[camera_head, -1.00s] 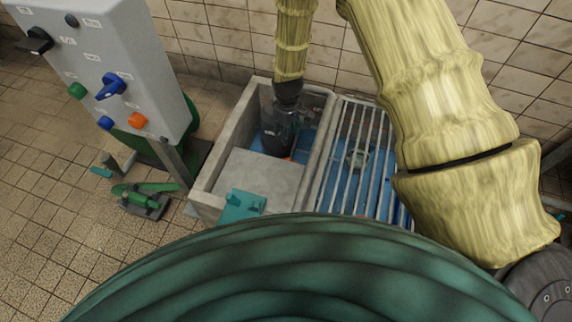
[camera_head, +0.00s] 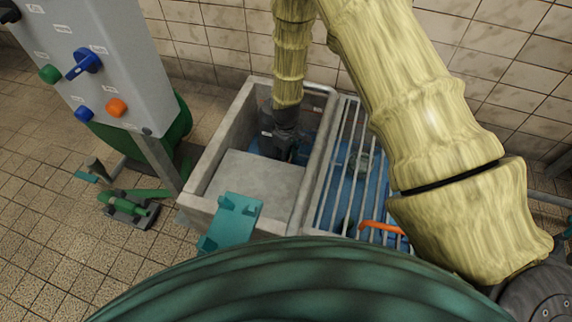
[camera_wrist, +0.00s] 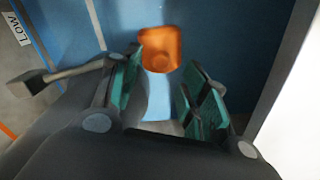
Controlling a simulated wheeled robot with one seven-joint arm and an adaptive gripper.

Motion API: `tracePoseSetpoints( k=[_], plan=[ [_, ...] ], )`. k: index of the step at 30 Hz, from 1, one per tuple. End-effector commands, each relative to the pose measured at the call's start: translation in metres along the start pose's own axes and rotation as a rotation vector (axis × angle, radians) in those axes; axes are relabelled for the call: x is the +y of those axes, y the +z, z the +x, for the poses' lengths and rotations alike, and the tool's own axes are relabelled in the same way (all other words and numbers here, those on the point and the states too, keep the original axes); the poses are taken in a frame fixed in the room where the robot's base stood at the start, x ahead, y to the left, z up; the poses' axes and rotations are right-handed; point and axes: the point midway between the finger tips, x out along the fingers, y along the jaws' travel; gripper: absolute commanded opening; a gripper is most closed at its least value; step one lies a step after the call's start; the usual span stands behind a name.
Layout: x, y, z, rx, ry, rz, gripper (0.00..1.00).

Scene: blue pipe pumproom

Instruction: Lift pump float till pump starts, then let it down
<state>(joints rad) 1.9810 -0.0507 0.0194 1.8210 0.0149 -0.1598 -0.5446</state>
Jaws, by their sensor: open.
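An orange float-like body (camera_wrist: 160,50) shows in the wrist view, just beyond my fingertips and against a blue surface. My gripper (camera_wrist: 163,98) is open, its two teal-padded fingers apart with the orange body ahead of the gap. I see no contact between them. In the head view my gripper (camera_head: 284,148) points down inside a concrete pit (camera_head: 222,150) with a blue interior. My gripper and wrist hide the float there. The pump itself cannot be made out.
A grey control box (camera_head: 105,60) with coloured knobs stands left of the pit. A teal bracket (camera_head: 235,215) sits at the near rim. A "LOW" label (camera_wrist: 19,28) shows in the wrist view.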

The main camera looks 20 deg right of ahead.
Motion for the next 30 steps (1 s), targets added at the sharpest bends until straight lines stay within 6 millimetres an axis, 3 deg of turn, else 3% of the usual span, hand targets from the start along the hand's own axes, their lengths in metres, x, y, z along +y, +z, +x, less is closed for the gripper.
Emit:
tracePoseSetpoints(
  k=[3, 9, 22, 27, 30],
  plan=[
    [0.000, 0.001, 0.022, -0.001, 0.000, 0.000, 0.45],
    [0.000, 0.000, 0.040, 0.000, 0.001, 0.000, 0.45],
    [0.000, 0.000, 0.045, 0.000, 0.000, 0.000, 0.45],
    [0.000, 0.000, 0.045, 0.000, 0.000, 0.000, 0.14],
    [0.000, 0.000, 0.045, 0.000, 0.000, 0.000, 0.00]
  ],
)
